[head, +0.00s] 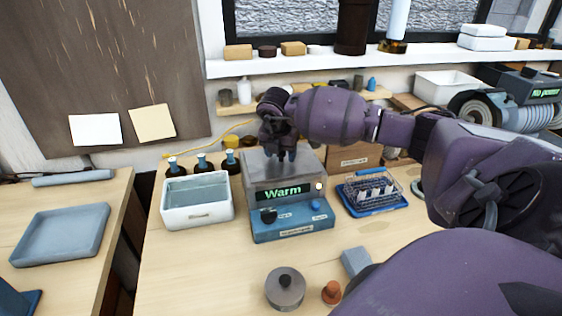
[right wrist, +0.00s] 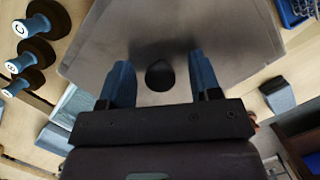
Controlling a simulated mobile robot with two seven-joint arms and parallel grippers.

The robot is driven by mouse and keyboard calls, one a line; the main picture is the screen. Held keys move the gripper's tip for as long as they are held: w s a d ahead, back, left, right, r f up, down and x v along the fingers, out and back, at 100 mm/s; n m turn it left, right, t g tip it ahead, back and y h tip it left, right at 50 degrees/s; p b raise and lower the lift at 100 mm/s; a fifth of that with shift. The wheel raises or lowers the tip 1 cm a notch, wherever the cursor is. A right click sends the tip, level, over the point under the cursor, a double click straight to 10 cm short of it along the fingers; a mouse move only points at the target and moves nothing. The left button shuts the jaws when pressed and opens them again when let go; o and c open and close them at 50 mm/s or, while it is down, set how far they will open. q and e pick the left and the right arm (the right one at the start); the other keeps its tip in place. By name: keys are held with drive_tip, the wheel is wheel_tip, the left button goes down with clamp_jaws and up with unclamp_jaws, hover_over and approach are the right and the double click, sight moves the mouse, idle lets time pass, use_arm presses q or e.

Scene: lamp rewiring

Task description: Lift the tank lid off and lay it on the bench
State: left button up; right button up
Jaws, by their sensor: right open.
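The tank (head: 291,222) is a blue box with a lit "Warm" display, standing on the bench. Its grey metal lid (head: 256,173) lies on top; the lid (right wrist: 110,40) fills the middle of the right wrist view. A round black knob (right wrist: 160,76) sits on the lid. My right gripper (head: 280,157) is over the lid, pointing down. In the right wrist view its two blue fingers (right wrist: 161,82) are open, one on each side of the knob, with gaps between. In the head view the gripper hides the knob. My left gripper is not in view.
A white basin (head: 198,217) stands left of the tank, with several dark bottles (head: 202,162) behind. A wire basket on a blue tray (head: 376,208) is at right. A round grey knobbed pot (head: 285,290) stands in front. The bench (head: 190,270) is clear at front left.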

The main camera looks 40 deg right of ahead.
clamp_jaws()
